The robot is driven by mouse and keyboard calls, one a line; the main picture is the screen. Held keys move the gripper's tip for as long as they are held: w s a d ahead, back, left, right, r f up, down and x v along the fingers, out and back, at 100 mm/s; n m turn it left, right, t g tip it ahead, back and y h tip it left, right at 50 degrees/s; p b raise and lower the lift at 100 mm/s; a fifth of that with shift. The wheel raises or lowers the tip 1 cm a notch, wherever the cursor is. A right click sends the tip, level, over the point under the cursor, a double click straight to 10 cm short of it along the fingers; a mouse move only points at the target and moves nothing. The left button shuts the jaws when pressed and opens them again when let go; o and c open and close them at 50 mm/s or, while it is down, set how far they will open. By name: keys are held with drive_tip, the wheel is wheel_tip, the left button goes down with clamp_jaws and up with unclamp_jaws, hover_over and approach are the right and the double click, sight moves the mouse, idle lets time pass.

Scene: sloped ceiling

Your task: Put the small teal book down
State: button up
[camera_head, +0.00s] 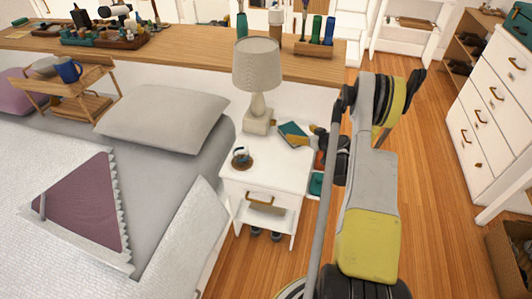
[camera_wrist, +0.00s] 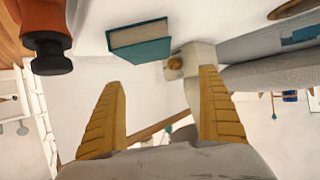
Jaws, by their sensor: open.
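The small teal book (camera_head: 291,129) lies on the back right of the white nightstand (camera_head: 239,179), beside the lamp. In the wrist view the teal book (camera_wrist: 139,44) shows its teal cover edge and pale pages, resting against the white surface. My gripper (camera_wrist: 162,78) is open, with its two yellow fingers spread wide and nothing between them. The book is beyond the fingertips, with a visible gap. In the head view my arm hides part of the area right of the nightstand, and a yellow finger shows close to the book.
A table lamp (camera_head: 257,73) stands at the back of the nightstand. A small dark round item (camera_head: 242,158) sits on its front left. The bed with a pillow (camera_head: 163,117) is to the left. Wooden floor (camera_head: 412,210) is open at right, before a white dresser (camera_head: 486,110).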

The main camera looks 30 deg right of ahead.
drive_tip(key=w+a+r+g+y, duration=0.15)
drive_tip(key=w+a+r, duration=0.25)
drive_tip(key=a+r, duration=0.9)
drive_tip(key=s+a+r+g, duration=0.2)
drive_tip(key=s+a+r, duration=0.1)
drive_tip(key=a+r, duration=0.8)
drive_tip(key=s+a+r+g, duration=0.1)
drive_tip(key=s+a+r, duration=0.3)
drive_tip(key=s+a, duration=0.3)
drive_tip(key=s+a+r+g, duration=0.1)
drive_tip(key=s+a+r, duration=0.2)
drive_tip(key=s+a, duration=0.5)
drive_tip(key=s, duration=0.5)
drive_tip(key=s+a+f, duration=0.1)
drive_tip(key=s+a, duration=0.2)
drive_tip(key=s, duration=0.4)
drive_tip(key=shift+s+n+h, duration=0.15)
drive_tip(key=shift+n+h, duration=0.25)
drive_tip(key=shift+h, duration=0.05)
drive_tip(key=shift+a, duration=0.1)
